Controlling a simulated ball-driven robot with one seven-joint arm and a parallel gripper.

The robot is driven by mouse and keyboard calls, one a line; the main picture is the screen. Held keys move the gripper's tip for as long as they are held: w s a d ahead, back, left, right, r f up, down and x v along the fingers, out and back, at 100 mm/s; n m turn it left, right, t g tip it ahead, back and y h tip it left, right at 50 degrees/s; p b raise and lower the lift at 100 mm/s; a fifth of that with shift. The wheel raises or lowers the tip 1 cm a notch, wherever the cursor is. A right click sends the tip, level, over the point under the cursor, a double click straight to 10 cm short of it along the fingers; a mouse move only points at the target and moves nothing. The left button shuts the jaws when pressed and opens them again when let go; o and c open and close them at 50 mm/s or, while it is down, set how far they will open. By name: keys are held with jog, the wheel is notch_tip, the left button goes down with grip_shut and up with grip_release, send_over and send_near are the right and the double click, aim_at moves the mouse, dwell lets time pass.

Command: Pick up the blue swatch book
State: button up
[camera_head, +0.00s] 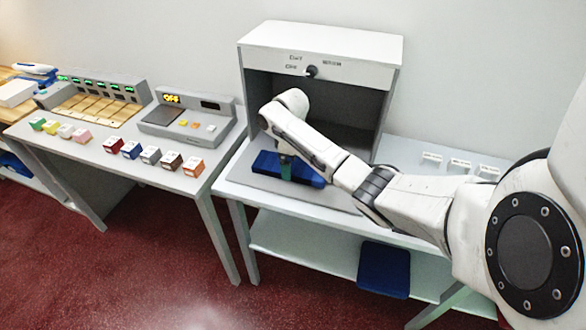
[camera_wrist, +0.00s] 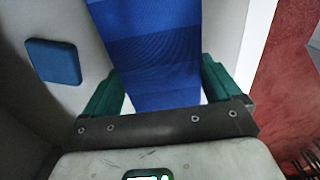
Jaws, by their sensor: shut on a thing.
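The blue swatch book (camera_head: 264,164) is at the front of the grey viewing booth on the right table, long side running left to right. In the wrist view it is a long blue strip with bands of different blues (camera_wrist: 155,45). My gripper (camera_head: 286,168) comes down onto it from above, and its green fingers stand on either side of the book in the wrist view (camera_wrist: 160,85). It is shut on the book. The arm hides part of the book's right side. I cannot tell whether the book rests on the booth floor or is slightly raised.
The booth (camera_head: 320,40) has a roof and side walls close around my arm. Small white blocks (camera_head: 459,166) stand on the table at right. A blue seat-like pad (camera_head: 384,269) is below. The left table holds a control box (camera_head: 187,118) and several coloured cubes (camera_head: 150,155).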

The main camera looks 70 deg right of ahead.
jog(key=c, duration=0.3)
jog(key=shift+r, duration=0.1)
